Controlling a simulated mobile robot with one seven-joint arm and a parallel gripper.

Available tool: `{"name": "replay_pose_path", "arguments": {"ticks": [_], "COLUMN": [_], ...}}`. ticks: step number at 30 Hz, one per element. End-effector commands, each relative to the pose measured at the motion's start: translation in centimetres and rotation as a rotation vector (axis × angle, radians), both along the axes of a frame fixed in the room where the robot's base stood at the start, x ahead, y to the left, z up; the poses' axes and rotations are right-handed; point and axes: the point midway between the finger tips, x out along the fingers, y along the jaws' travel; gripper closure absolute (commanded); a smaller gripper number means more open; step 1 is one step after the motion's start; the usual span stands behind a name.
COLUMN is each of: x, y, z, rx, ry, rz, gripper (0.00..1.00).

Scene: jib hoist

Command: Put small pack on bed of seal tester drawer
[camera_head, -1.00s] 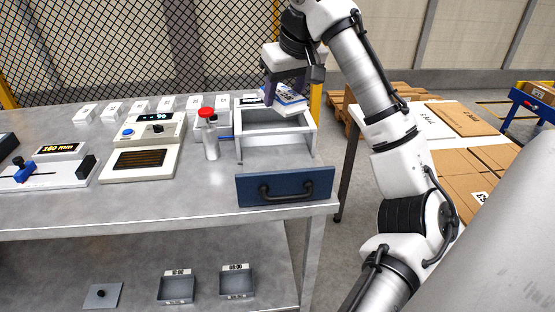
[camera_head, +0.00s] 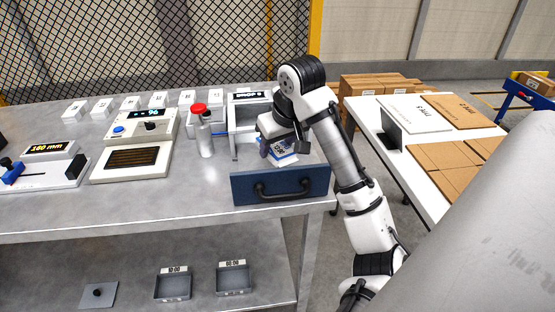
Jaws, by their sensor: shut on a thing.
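My gripper (camera_head: 284,149) is shut on a small blue-and-white pack (camera_head: 283,157), low over the right part of the seal tester. The arm hides part of the pack, and I cannot tell whether it touches the surface below. The seal tester (camera_head: 244,112) is a light grey frame at the back right of the bench. Its drawer has a dark blue front (camera_head: 245,187) with a black handle (camera_head: 284,190) and juts out toward me. The drawer's bed is mostly hidden by the gripper and the drawer front.
A device with a display (camera_head: 137,143) is further left, with several white boxes behind. A table with cardboard (camera_head: 440,155) stands right. The lower shelf holds two grey trays (camera_head: 234,281).

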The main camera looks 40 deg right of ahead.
Motion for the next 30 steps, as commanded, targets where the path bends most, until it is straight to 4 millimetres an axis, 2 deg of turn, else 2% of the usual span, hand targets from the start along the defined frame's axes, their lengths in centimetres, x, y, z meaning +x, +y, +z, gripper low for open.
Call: {"name": "replay_pose_path", "arguments": {"ticks": [4, 12, 23, 24, 28, 30], "x": [-0.1, -0.1, 0.0, 0.0, 0.0, 0.0], "y": [-0.1, 0.0, 0.0, 0.0, 0.0, 0.0], "z": [-1.1, -4.6, -5.1, -5.0, -5.0, -5.0], "rx": [-0.001, 0.0, 0.0, -0.001, -0.001, -0.001], "ry": [0.0, -0.001, -0.001, -0.001, -0.001, -0.001], "rz": [-0.001, -0.001, 0.0, 0.0, 0.0, 0.0], "gripper": [0.73, 0.73, 0.73, 0.47, 0.3, 0.28]}}
